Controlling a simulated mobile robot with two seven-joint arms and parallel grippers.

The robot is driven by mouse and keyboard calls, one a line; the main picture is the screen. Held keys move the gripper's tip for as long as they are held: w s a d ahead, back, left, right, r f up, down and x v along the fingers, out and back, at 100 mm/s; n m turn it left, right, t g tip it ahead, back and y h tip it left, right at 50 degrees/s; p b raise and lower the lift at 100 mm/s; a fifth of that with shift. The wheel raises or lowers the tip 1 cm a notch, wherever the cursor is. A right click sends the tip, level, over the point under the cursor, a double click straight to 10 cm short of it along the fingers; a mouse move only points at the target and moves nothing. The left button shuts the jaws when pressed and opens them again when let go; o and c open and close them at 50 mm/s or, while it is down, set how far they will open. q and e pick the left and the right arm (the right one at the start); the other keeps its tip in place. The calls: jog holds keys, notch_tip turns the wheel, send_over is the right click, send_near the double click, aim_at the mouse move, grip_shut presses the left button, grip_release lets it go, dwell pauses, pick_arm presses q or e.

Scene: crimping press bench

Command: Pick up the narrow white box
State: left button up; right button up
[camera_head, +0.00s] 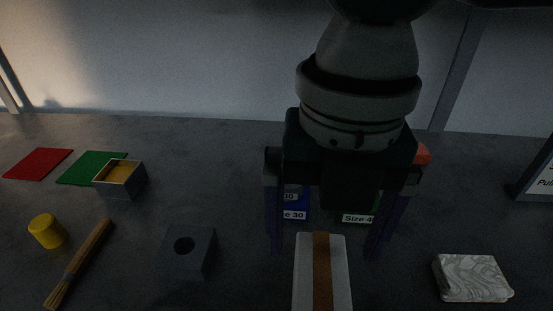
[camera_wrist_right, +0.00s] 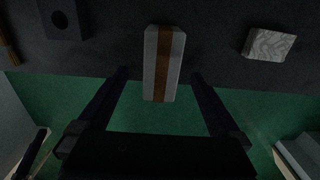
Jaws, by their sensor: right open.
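The narrow white box (camera_head: 308,281) has a brown band along its length and lies at the front edge of the head view, which cuts off its near end. It also shows whole in the wrist view (camera_wrist_right: 151,62), at the top middle. My right gripper (camera_head: 325,250) is open and empty, pointing down, with its fingers on either side of the box's line. In the wrist view the fingertips (camera_wrist_right: 160,74) stand apart to the left and right of the box, with a gap on both sides. Whether they are level with it I cannot tell. My left gripper is not in view.
A grey block with a hole (camera_head: 188,253) lies left of the box and a marbled block (camera_head: 472,278) right. Blue (camera_head: 295,205) and green "Size" labelled items are partly hidden behind my gripper. A brush (camera_head: 80,262), yellow cylinder (camera_head: 46,231) and open box (camera_head: 121,184) are left.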

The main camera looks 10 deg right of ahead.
aim_at(323, 280)
notch_tip(323, 280, down, 4)
jog(key=shift+f, duration=0.2)
jog(key=f, duration=0.2)
jog(key=s+f, duration=0.1)
jog(key=f, duration=0.1)
jog(key=shift+s+f, duration=0.15)
jog(key=shift+f, duration=0.5)
jog(key=shift+r, duration=0.1)
grip_shut()
